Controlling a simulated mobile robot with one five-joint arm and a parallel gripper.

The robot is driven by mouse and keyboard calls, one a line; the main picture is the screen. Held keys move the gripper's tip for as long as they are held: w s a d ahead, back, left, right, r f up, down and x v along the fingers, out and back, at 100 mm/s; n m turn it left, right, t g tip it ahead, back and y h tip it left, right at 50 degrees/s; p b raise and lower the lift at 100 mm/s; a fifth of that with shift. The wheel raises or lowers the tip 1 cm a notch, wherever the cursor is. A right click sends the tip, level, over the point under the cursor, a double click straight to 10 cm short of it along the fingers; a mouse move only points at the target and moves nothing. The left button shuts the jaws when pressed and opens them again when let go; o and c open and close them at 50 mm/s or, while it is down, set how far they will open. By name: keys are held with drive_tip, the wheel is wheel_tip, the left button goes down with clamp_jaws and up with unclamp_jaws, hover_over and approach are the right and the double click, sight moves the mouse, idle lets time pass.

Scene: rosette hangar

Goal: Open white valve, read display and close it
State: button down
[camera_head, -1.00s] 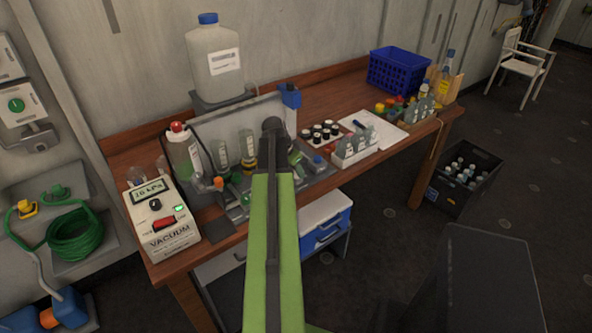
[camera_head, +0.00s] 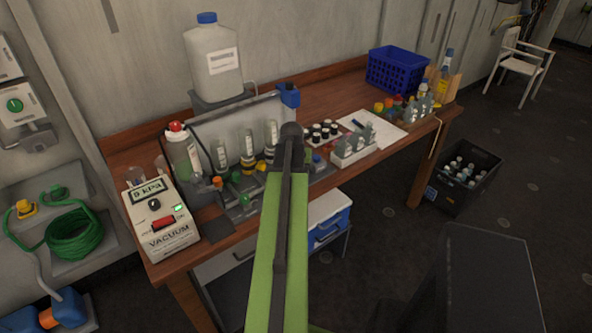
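The vacuum unit (camera_head: 168,238) stands at the left end of the wooden bench, and its display (camera_head: 151,190) reads 9 kPa. A grey manifold (camera_head: 240,207) with small coloured valves sits beside it. I make out an orange valve (camera_head: 217,182), a green valve (camera_head: 235,177) and a blue one (camera_head: 317,159). I cannot pick out a white valve; part of the manifold is behind my arm. My green arm rises from the bottom middle to a dark joint over the manifold. My gripper is hidden behind the arm, so its contact with any valve cannot be seen.
Upright vials (camera_head: 247,145) stand behind the manifold. To the right are black-capped jars (camera_head: 325,131), a vial rack (camera_head: 352,147) and a blue basket (camera_head: 396,70).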

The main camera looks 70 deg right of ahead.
drive_tip(key=shift+s, duration=0.1)
idle(0.4)
drive_tip(key=c, duration=1.1)
unclamp_jaws()
drive_tip(key=shift+o, duration=0.2)
drive_tip(key=p+v, duration=1.6)
drive_tip(key=v, duration=0.1)
drive_tip(key=shift+r, duration=0.2)
